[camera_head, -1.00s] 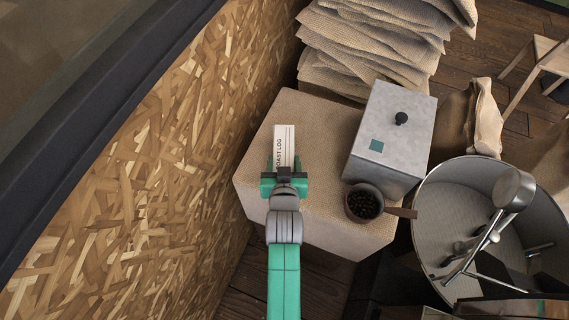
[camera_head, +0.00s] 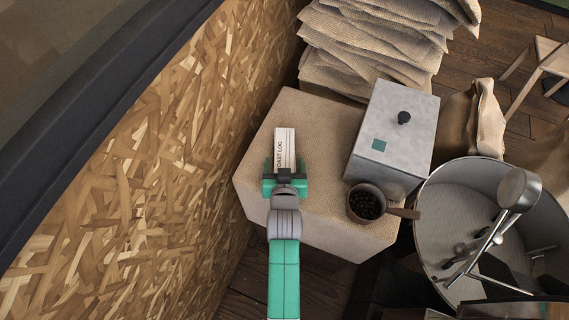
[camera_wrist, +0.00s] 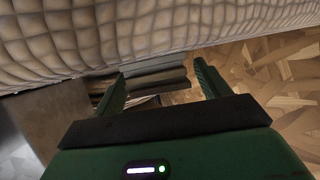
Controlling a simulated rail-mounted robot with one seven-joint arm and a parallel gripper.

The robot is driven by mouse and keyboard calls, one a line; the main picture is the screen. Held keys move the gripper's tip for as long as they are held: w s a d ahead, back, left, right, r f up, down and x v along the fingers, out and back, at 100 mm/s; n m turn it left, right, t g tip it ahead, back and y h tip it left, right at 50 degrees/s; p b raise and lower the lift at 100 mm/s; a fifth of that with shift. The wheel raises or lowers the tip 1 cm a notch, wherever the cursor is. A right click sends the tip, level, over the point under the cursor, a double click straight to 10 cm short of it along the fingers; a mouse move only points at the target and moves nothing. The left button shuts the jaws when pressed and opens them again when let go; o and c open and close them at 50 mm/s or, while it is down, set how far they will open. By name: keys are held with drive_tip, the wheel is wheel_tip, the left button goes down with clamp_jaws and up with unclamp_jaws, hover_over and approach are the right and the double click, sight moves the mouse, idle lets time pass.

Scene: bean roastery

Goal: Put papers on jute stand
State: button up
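The papers (camera_head: 285,146), a pale sheet or stack headed "ROAST LOG", show at the left part of the jute stand (camera_head: 320,215) in the head view. My gripper (camera_head: 285,168) is at their near end, with a finger on each side. In the wrist view my gripper (camera_wrist: 160,88) has its green fingers wide apart. The stand's woven surface (camera_wrist: 150,30) fills the top of that view. I cannot tell whether the papers rest fully on the stand.
A grey metal box (camera_head: 393,130) with a black knob and a bowl of dark beans (camera_head: 366,203) stand to the right on the jute stand. Stacked sacks (camera_head: 375,45) lie behind. A chipboard wall (camera_head: 140,190) is close on the left. A round metal drum (camera_head: 445,215) stands right.

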drive_tip(key=shift+r, duration=0.2)
drive_tip(key=p+v, duration=0.2)
drive_tip(key=v, duration=1)
drive_tip(key=w+r+t, duration=0.3)
drive_tip(key=r, duration=1.1)
drive_tip(key=w+r+t, duration=0.2)
drive_tip(key=w+r, duration=0.1)
drive_tip(key=r, duration=1.1)
drive_tip(key=s+r+t, duration=0.2)
drive_tip(key=s+r, duration=0.2)
drive_tip(key=r, duration=0.6)
drive_tip(key=s+r+t, duration=0.2)
drive_tip(key=s+r, duration=0.2)
drive_tip(key=r, duration=0.6)
drive_tip(key=s+r+t, duration=0.2)
drive_tip(key=s+r, duration=0.2)
drive_tip(key=r, duration=0.6)
drive_tip(key=shift+s+d, duration=0.3)
drive_tip(key=shift+d, duration=0.1)
drive_tip(key=shift+o, duration=0.5)
